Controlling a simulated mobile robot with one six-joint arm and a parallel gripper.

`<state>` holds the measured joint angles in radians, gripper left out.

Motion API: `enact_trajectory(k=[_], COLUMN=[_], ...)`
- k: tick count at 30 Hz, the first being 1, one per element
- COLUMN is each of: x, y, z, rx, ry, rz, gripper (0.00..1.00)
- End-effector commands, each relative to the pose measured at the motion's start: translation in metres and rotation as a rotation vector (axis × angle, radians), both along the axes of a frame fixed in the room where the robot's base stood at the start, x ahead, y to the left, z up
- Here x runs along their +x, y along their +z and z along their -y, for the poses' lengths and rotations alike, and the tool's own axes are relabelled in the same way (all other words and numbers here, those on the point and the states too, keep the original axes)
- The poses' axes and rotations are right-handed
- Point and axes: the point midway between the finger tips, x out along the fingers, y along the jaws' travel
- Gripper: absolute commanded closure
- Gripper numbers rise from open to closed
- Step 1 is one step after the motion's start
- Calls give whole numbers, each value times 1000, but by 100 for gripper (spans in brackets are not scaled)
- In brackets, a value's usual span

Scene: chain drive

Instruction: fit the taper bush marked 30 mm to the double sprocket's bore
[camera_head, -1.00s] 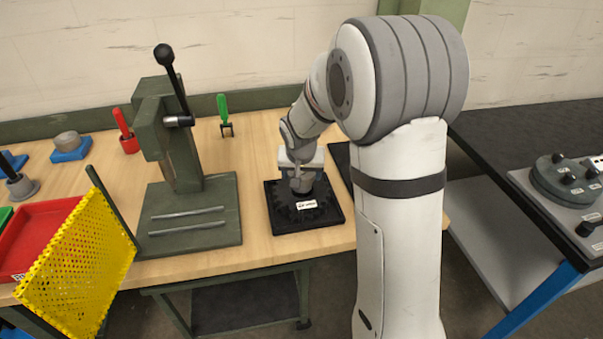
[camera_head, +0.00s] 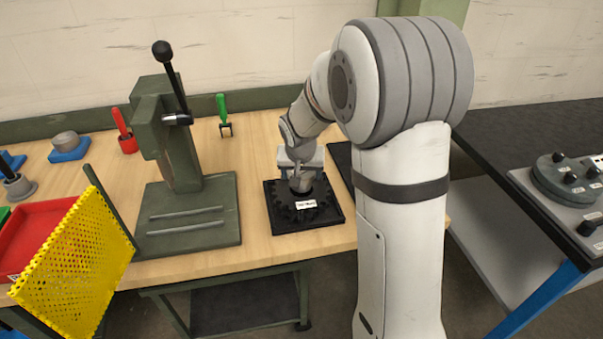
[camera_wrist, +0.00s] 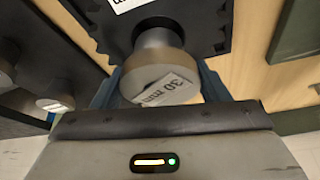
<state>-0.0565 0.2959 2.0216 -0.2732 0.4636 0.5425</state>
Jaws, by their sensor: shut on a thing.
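My gripper (camera_wrist: 157,88) is shut on a grey, stepped round taper bush (camera_wrist: 152,50). A white label on the bush reads 30 mm, upside down in the wrist view. The dark toothed sprocket (camera_wrist: 98,22) is beyond the bush, with a dark round opening at its middle. The bush's narrower end points at that opening; I cannot tell whether it has entered it. In the head view my gripper (camera_head: 301,178) is low over the sprocket (camera_head: 284,208), which lies in a black square tray (camera_head: 310,223). The gripper hides most of the bush there.
A green press (camera_head: 180,165) with a lever stands left of the tray. A yellow perforated guard (camera_head: 75,255) and a red bin (camera_head: 35,235) are further left. A green-handled tool (camera_head: 222,108) is at the back. Other grey round parts (camera_wrist: 55,102) show in the wrist view.

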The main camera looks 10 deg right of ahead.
Motion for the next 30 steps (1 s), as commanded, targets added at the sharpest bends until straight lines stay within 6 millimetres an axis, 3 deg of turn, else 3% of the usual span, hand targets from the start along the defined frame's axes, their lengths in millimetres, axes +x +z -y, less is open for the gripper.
enact_trajectory(k=[30], x=[0], y=[-16], z=[0], rx=[-1], ry=[1], rz=[2], gripper=[73])
